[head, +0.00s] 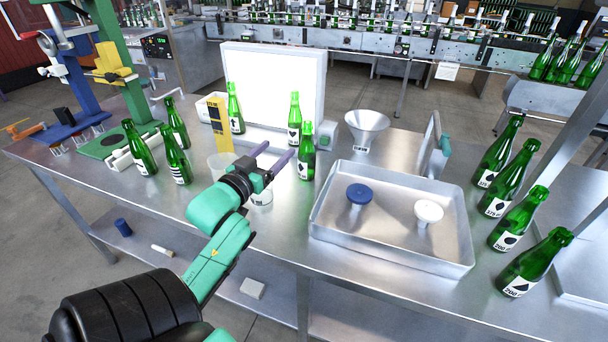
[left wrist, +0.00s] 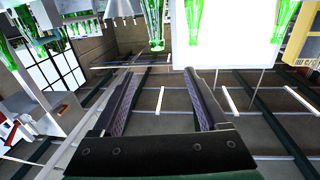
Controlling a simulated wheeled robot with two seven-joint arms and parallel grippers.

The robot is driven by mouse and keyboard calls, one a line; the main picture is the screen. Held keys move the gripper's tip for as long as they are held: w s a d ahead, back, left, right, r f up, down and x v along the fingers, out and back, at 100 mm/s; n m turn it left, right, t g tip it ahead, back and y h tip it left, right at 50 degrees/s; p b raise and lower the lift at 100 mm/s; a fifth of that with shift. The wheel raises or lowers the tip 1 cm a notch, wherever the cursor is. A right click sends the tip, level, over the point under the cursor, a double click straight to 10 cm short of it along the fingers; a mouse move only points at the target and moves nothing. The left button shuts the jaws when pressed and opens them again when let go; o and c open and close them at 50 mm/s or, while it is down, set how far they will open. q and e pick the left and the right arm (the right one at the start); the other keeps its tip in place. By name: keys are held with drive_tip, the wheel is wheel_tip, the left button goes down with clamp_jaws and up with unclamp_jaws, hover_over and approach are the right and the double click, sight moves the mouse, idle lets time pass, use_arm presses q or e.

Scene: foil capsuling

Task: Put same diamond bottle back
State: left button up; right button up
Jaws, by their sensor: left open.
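Green bottles with white labels stand on the steel table. One bottle (head: 306,158), with a dark mark on its label, stands just right of my left gripper (head: 274,156). Two more, a bottle (head: 294,120) and a bottle (head: 235,113), stand by the white light panel (head: 272,85). There, inverted bottles (left wrist: 153,22) appear beyond the fingertips. My right gripper is not in view.
Several bottles (head: 522,218) line the right side. A bottle group (head: 173,165) and a green press stand (head: 113,50) are left.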

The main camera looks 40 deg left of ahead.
use_arm(q)
drive_tip(key=p, duration=0.2)
approach(305, 126)
drive_tip(key=d+x, duration=0.1)
drive_tip(key=x, duration=0.2)
drive_tip(key=w+a, duration=0.1)
drive_tip(key=w+a+p, duration=0.1)
drive_tip(key=w, duration=0.1)
drive_tip(key=shift+f, duration=0.15)
drive_tip(key=p+x, duration=0.1)
drive_tip(key=x, duration=0.2)
drive_tip(key=shift+d+p, duration=0.15)
drive_tip(key=shift+p, duration=0.25)
drive_tip(key=shift+x, duration=1.2)
drive_tip(key=shift+w+f, duration=0.15)
drive_tip(key=shift+f, duration=0.2)
drive_tip(key=shift+r, duration=0.1)
drive_tip(key=c, duration=0.4)
drive_tip(key=shift+s, duration=0.2)
clamp_jaws()
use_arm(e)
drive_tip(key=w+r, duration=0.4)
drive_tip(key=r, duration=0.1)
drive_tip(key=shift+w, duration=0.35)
